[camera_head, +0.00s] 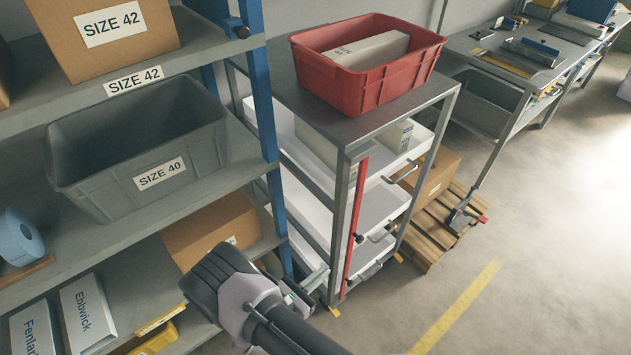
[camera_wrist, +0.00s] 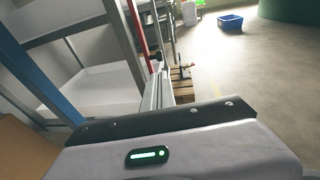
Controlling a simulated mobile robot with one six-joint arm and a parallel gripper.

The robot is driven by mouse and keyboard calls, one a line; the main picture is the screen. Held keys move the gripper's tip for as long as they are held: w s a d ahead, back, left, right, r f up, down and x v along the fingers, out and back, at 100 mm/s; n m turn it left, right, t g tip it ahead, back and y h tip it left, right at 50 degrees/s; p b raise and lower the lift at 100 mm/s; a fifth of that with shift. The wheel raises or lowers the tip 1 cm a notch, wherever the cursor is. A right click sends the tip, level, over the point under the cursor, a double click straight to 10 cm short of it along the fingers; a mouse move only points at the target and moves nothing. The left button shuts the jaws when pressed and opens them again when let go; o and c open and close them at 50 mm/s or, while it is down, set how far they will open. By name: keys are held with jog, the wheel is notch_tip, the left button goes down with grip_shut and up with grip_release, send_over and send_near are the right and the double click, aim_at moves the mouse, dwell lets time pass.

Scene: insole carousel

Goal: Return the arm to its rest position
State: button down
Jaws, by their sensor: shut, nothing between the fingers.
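My arm comes in from the bottom of the head view, in front of the blue-posted shelf rack (camera_head: 262,95). My gripper (camera_head: 303,293) is mostly hidden behind my wrist, low between the rack and the metal trolley (camera_head: 452,92). In the wrist view my gripper (camera_wrist: 157,88) shows as a pale narrow shape past the dark edge of the wrist housing. It is shut, with nothing seen held in it.
A red bin (camera_head: 365,85) with a box inside stands on the trolley. A grey SIZE 40 bin (camera_head: 105,185) and cartons sit on the rack close to my arm. A wooden pallet (camera_head: 425,250) lies beyond the trolley. The floor at right (camera_head: 550,260) is clear.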

jog(key=s+d+r+m+g+y, duration=0.1)
jog(key=s+d+r+m+g, duration=0.2)
jog(key=r+m, duration=0.4)
jog(key=d+r+m+g+y, duration=0.1)
jog(key=d+r+m+g, duration=0.3)
jog(key=r, duration=0.5)
jog(key=s+d+r+m+g+y, duration=0.1)
jog(key=s+d+r+m+g, duration=0.1)
jog(key=r+m+g, duration=0.35)
jog(key=s+a+r+m+t+y, duration=0.1)
jog(key=s+r+m+t+y, duration=0.2)
jog(key=r, duration=0.6)
jog(key=s+a+r+m+t+y, duration=0.1)
jog(key=s+r+m+t+y, duration=0.3)
jog(key=s+r+m+y, duration=0.3)
notch_tip(320, 180, up, 3)
jog(key=s+m, duration=0.1)
jog(key=m, duration=0.3)
jog(key=shift+s+a+r+m+y, duration=0.2)
jog(key=shift+s+a+m+y, duration=0.05)
jog(key=shift+s+m+y, duration=0.15)
